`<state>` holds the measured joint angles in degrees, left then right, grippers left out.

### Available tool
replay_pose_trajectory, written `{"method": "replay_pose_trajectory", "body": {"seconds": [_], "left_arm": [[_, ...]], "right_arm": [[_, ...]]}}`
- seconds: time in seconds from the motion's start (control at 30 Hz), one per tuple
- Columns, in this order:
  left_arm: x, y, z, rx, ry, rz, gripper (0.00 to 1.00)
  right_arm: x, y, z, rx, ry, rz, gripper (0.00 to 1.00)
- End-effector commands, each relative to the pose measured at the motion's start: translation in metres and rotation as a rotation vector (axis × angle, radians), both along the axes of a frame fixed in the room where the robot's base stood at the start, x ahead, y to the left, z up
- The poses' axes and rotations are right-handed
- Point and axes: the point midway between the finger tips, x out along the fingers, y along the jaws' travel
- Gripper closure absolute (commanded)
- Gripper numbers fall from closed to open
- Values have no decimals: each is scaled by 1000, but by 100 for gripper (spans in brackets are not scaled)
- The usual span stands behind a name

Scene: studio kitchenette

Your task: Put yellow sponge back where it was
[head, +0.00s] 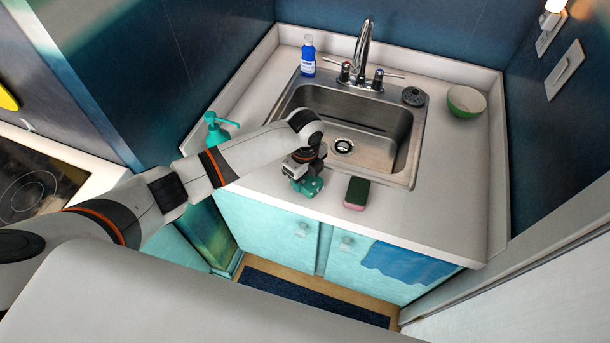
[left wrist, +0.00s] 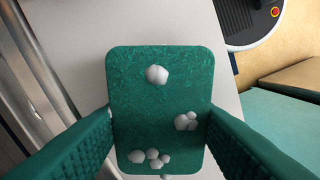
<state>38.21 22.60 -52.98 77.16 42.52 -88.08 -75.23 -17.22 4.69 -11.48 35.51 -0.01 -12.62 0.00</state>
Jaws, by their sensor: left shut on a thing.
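My left gripper (head: 309,186) is over the front counter, just in front of the sink. In the left wrist view its two green fingers (left wrist: 160,145) are shut on a sponge (left wrist: 160,105), touching its left and right sides. The sponge's green scouring face points at the camera, with several white foam blobs on it. Its body below that face is hidden, so I see no yellow. I cannot tell whether it touches the counter. Another sponge, pink with a dark green top (head: 356,192), lies on the counter to the right of the gripper. My right gripper is not in view.
The steel sink (head: 400,168) with its faucet (head: 362,52) is behind the gripper. A teal soap pump (head: 216,133), a blue bottle (head: 308,57), a dark scrubber (head: 413,96) and a green bowl (head: 466,101) stand around it. The counter (head: 450,195) is clear at right.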

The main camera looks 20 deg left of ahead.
Motion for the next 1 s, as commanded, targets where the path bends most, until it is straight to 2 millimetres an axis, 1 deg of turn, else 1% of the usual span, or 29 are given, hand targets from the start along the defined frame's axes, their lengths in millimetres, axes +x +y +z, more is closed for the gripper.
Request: {"method": "replay_pose_trajectory", "body": {"seconds": [0.17,0.2,0.3,0.57,0.67,0.77,0.87,1.0], "left_arm": [[0,0,-4,0,0,1,70],[0,0,-3,0,0,1,46],[0,0,-3,0,0,1,30],[0,0,-3,0,0,1,30],[0,0,3,0,-1,1,30],[1,0,15,-1,-4,1,30],[1,1,35,0,-4,0,30],[1,0,66,-1,-5,-1,30]], "right_arm": [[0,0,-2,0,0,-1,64],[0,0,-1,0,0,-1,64],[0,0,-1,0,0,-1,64],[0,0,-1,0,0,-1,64],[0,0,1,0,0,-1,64],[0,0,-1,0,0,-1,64],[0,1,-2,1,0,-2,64],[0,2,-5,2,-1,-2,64]]}}
